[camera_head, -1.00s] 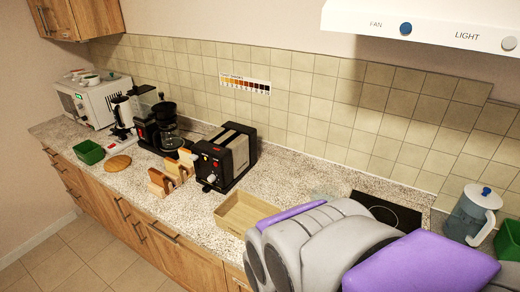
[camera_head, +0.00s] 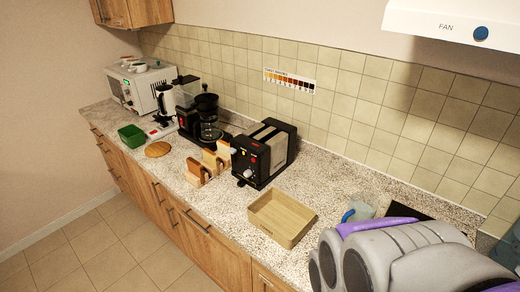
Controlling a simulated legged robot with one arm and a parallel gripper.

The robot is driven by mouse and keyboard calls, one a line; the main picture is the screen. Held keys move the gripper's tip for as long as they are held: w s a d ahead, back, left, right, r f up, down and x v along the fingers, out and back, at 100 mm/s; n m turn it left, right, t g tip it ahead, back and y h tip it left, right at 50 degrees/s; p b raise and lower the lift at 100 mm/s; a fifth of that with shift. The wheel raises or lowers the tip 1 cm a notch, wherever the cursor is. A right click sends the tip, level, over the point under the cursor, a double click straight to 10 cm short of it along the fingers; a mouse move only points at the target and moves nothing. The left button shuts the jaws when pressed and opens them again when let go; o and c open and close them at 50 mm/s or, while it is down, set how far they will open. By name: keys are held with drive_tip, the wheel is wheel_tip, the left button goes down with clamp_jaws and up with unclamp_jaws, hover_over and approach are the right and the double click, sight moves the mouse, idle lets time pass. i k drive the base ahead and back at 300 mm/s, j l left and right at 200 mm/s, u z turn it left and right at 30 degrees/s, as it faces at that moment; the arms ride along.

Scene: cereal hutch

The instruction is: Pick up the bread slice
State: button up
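Bread slices (camera_head: 213,159) appear to stand upright in a small wooden rack (camera_head: 195,175) on the counter, left of the black toaster (camera_head: 264,154). They are small in the picture, and I cannot clearly tell slice from rack. Part of my grey and purple arm fills the lower right corner, far to the right of the bread. My gripper's fingers do not show.
A shallow wooden tray (camera_head: 282,218) lies in front of the toaster. A clear, blue-handled container (camera_head: 362,207) is beside my arm.

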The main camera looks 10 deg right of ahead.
sight(194, 167)
drive_tip(key=i+j+z, duration=0.15)
drive_tip(key=j, duration=0.35)
drive_tip(key=i+j+z, duration=0.15)
drive_tip(key=i+j, duration=0.2)
drive_tip(key=j, duration=0.2)
drive_tip(key=i+j+z, duration=0.1)
drive_tip(key=i+j, duration=0.15)
drive_tip(key=j, duration=0.3)
drive_tip(key=i+j+z, duration=0.15)
drive_tip(key=j, duration=0.45)
drive_tip(key=i+j+z, duration=0.15)
drive_tip(key=j, duration=0.45)
drive_tip(key=i+j+z, duration=0.15)
drive_tip(key=j, duration=0.45)
drive_tip(key=i+j+z, duration=0.1)
drive_tip(key=j, duration=0.55)
drive_tip(key=i+j+z, duration=0.15)
drive_tip(key=j, duration=0.5)
drive_tip(key=k, duration=0.05)
